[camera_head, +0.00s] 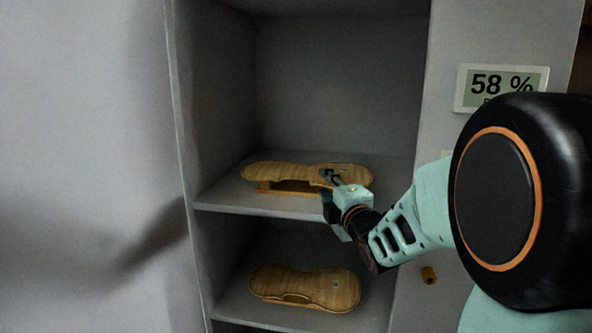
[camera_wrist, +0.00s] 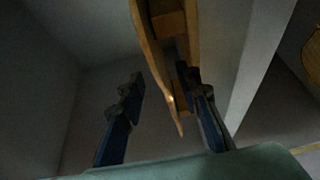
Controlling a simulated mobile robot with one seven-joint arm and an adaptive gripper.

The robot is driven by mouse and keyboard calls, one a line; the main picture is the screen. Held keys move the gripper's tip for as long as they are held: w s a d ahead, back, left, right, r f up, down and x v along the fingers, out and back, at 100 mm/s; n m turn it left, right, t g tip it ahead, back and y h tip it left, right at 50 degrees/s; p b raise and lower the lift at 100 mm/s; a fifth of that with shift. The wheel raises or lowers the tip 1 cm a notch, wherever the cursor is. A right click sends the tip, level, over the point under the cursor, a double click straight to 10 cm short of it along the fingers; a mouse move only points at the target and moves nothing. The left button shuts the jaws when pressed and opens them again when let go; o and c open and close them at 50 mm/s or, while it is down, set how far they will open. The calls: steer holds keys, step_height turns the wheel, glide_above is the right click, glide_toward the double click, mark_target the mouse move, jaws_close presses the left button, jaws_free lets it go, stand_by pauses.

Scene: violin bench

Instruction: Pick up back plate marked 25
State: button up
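A violin-shaped wooden back plate (camera_head: 275,172) lies on a wooden support (camera_head: 264,187) on the upper shelf. A second wooden plate (camera_head: 300,288) is on the lower shelf, with a small pale label too small to read. I cannot read a 25 on either. My gripper (camera_head: 329,178) is at the right part of the upper plate. In the wrist view my gripper (camera_wrist: 160,82) has its fingers apart. The plate's edge (camera_wrist: 150,55) reaches between them, close to the right finger, with a gap to the left one. Part of the upper plate is hidden behind my gripper.
The upper shelf board (camera_head: 225,195) and the cabinet's left wall (camera_head: 183,120) bound the compartment. Space above the upper plate is free. A display reading 58 % (camera_head: 503,88) is on the right panel. A small brass-coloured knob (camera_head: 429,275) sits lower right.

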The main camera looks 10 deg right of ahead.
mark_target(317, 170)
steer(key=shift+w+a+r+p, duration=0.15)
steer(key=shift+w+p, duration=0.2)
steer(key=shift+w, duration=1)
steer(key=shift+w+a+f+p, duration=0.15)
steer(key=shift+w+p, duration=0.2)
steer(key=shift+w, duration=1)
steer(key=shift+w+a+r+p, duration=0.15)
steer(key=shift+w+p, duration=0.2)
steer(key=shift+w, duration=1)
steer(key=shift+c, duration=0.3)
jaws_close()
